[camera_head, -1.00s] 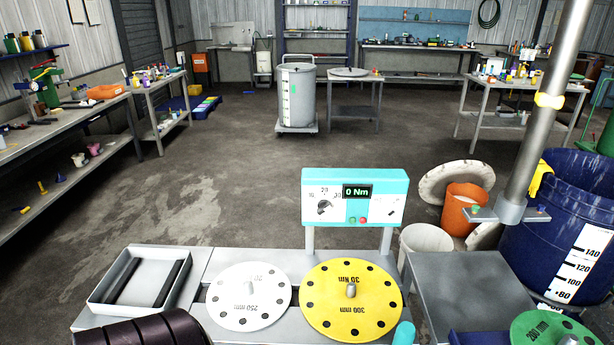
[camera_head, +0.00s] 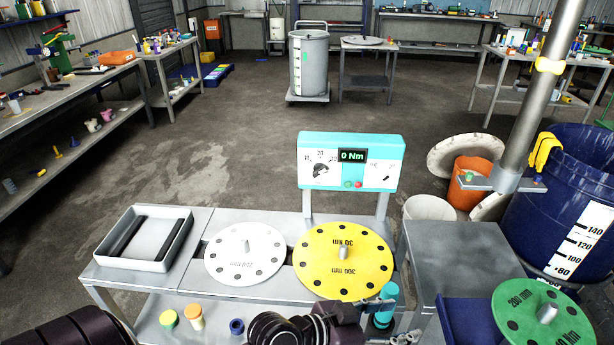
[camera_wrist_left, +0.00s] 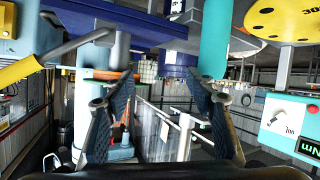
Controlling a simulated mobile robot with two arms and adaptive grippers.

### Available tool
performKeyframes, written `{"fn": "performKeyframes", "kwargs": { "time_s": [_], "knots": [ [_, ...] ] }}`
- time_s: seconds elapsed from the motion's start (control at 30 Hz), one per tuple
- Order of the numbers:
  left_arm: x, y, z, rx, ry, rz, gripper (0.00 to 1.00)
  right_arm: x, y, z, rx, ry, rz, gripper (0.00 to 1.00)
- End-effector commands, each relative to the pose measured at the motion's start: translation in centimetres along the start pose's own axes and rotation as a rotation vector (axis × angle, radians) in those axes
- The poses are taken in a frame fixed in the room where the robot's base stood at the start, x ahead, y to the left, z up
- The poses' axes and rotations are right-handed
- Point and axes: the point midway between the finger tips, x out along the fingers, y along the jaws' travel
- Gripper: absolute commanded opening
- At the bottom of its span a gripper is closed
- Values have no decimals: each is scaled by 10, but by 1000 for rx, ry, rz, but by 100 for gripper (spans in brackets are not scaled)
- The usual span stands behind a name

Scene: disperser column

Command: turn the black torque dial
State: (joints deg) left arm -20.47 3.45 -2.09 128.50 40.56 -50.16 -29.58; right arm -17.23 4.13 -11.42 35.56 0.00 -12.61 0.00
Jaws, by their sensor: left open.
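The black torque dial (camera_head: 321,170) is on the left white face of the turquoise panel (camera_head: 351,160), whose display reads 0 Nm. My left gripper (camera_head: 397,322) is low at the bottom of the head view, in front of and below the panel, near a teal cylinder (camera_head: 387,300). In the left wrist view the left gripper's fingers (camera_wrist_left: 162,82) are apart with nothing between them. The teal cylinder (camera_wrist_left: 215,42) shows close to the right finger there. Part of the panel (camera_wrist_left: 292,125) is at the right edge, clear of the fingers. My right gripper is not seen.
The bench holds a grey tray (camera_head: 187,252), a white disc (camera_head: 225,262) and a yellow disc (camera_head: 315,270) with upright pins. A green disc (camera_head: 520,325), a grey table (camera_head: 455,250) and a blue drum (camera_head: 595,155) are at the right. Open floor lies behind the panel.

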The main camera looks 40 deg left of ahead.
Motion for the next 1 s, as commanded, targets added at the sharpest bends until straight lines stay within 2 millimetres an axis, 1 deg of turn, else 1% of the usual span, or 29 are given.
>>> {"fn": "performKeyframes", "kwargs": {
  "time_s": [0.03,0.17,0.2,0.27,0.3,0.37,0.4,0.47,0.5,0.57,0.6,0.67,0.7,0.8,0.83,0.9,1.0],
  "knots": [
    [4,-5,-22,0,77,0,51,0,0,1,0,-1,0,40],
    [7,-26,-80,-13,295,-30,51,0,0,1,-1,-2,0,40],
    [5,-37,-99,-25,370,-52,51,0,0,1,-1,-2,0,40],
    [0,-58,-127,-50,484,-98,51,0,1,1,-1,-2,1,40],
    [-5,-76,-146,-76,562,-139,51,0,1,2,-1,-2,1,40],
    [-16,-108,-169,-123,674,-221,51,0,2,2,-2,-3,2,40],
    [-24,-131,-180,-161,738,-283,51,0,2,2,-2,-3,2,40],
    [-37,-169,-190,-230,816,-387,51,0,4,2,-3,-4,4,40],
    [-44,-193,-191,-282,854,-459,51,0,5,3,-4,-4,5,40],
    [-54,-228,-186,-364,887,-567,51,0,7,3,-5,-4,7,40],
    [-58,-249,-179,-418,896,-633,51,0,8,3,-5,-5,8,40],
    [-62,-274,-166,-495,891,-720,51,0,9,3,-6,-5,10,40],
    [-63,-288,-156,-542,879,-769,51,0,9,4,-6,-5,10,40],
    [-63,-310,-134,-630,844,-856,51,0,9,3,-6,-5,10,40],
    [-63,-314,-130,-648,834,-873,51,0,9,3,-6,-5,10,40],
    [-62,-320,-122,-676,816,-899,51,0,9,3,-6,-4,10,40],
    [-59,-328,-120,-691,807,-911,51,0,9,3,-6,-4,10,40]
  ]
}}
